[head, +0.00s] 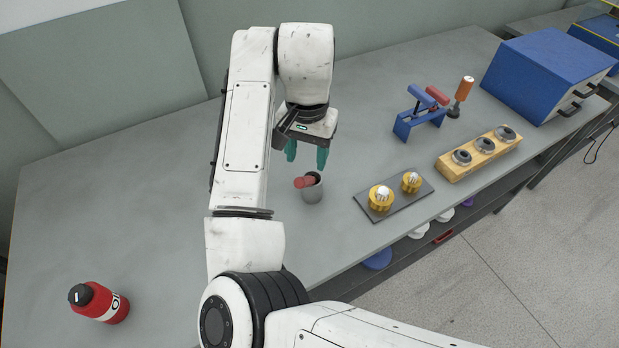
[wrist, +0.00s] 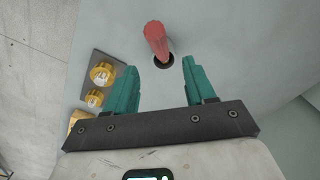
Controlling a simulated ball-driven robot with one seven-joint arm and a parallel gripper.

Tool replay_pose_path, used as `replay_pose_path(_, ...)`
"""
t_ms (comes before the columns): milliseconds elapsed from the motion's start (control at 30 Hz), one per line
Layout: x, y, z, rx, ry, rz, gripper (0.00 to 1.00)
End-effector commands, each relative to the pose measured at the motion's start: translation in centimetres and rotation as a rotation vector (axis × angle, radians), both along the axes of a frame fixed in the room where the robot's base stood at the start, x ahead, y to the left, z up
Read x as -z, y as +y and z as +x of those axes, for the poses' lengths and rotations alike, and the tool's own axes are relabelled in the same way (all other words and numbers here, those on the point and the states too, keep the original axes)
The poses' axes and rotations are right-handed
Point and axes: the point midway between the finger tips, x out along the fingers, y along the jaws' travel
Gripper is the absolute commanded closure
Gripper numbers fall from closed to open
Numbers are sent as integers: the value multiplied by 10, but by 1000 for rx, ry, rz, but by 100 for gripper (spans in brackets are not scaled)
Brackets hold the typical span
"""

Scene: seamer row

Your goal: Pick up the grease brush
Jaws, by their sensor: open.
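A red handle, which looks like the grease brush (head: 304,182), sticks out of a small grey cup (head: 312,195) on the bench and leans to the left in the head view. Its lower end is hidden inside the cup. In the wrist view the red handle (wrist: 156,40) stands just beyond the fingertips, with the cup's dark mouth beside it. My gripper (head: 306,156) has green fingers spread open and empty. It hangs above and slightly behind the cup, apart from the handle. The gap between the fingers (wrist: 160,70) lines up roughly with the handle.
A dark plate (head: 398,205) with two yellow parts lies right of the cup. Farther right are a wooden block (head: 450,174) with several metal rings, a blue stand (head: 404,128), an orange-handled tool (head: 464,88) and a blue cabinet (head: 545,70). A red bottle (head: 108,306) lies front left.

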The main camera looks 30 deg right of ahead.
Motion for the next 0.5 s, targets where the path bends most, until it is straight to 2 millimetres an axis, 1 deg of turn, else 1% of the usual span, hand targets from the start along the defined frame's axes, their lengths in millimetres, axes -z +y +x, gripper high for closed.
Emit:
replay_pose_path(33, 12, -1, -1, -1, 4, -5, 46)
replay_pose_path(133, 27, -2, 0, 0, 2, -4, 46)
replay_pose_path(233, 35, -1, 0, 0, 0, -3, 46)
replay_pose_path(367, 41, -1, 0, -1, -1, -2, 46)
replay_pose_path(500, 57, 0, 0, -1, 2, -3, 46)
